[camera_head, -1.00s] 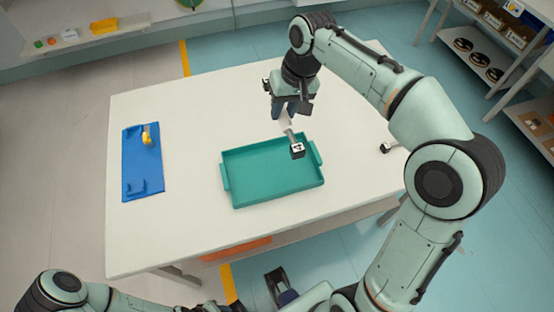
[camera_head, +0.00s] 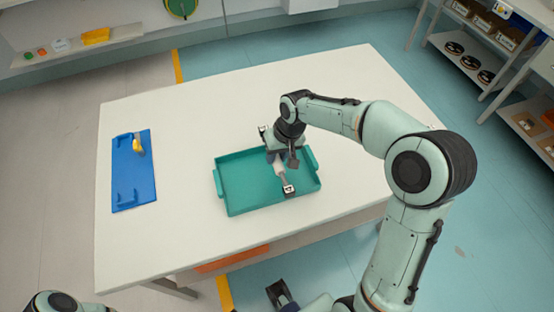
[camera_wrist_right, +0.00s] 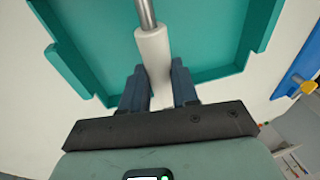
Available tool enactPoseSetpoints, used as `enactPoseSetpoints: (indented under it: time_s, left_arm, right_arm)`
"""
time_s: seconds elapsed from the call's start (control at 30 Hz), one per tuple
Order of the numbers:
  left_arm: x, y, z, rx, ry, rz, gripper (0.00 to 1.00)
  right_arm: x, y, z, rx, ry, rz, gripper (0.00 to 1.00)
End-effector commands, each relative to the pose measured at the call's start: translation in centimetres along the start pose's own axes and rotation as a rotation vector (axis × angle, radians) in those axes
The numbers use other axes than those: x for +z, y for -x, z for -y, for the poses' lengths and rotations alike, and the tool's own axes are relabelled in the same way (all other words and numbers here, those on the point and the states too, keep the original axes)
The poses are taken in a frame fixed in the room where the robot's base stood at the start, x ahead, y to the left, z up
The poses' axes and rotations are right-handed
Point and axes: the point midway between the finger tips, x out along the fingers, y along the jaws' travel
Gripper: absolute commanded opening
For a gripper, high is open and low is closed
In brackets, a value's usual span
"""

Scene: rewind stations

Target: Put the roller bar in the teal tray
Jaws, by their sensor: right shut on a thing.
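The teal tray (camera_head: 245,184) lies on the white table, right of its middle. My right gripper (camera_head: 277,160) is over the right part of the tray and shut on the roller bar (camera_head: 282,178). The bar has a white sleeve, a metal shaft and a dark square end block. In the right wrist view the bar (camera_wrist_right: 153,50) stands between the two fingers (camera_wrist_right: 158,92), with the tray (camera_wrist_right: 215,50) behind it. I cannot tell whether the bar touches the tray floor.
A blue holder (camera_head: 133,180) with a yellow part (camera_head: 138,144) stands at the table's left. The white table (camera_head: 180,240) is clear between holder and tray. Shelves with boxes and reels (camera_head: 480,60) stand at the top right. An orange item (camera_head: 232,259) lies below the table edge.

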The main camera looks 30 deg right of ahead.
Motion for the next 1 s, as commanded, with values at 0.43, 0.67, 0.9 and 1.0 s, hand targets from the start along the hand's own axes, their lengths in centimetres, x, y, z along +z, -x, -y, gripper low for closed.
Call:
enactPoseSetpoints:
  time_s: [0.43,0.67,0.9,1.0]
  left_arm:
    - [0.0,-0.3,0.1,0.000,0.000,0.001,0.43]
    - [0.0,-0.8,0.3,-0.001,0.001,0.002,0.43]
    - [0.0,-1.0,0.4,-0.001,0.001,0.003,0.43]
    - [0.0,-1.0,0.4,-0.001,0.001,0.003,0.43]
  right_arm:
    - [0.2,-2.4,-0.5,0.000,0.001,-0.002,0.00]
    - [0.4,-3.0,-0.6,0.000,0.001,0.000,0.00]
    - [0.4,-3.4,-0.7,0.001,0.000,0.001,0.55]
    - [0.4,-3.4,-0.7,0.000,0.000,0.001,0.55]
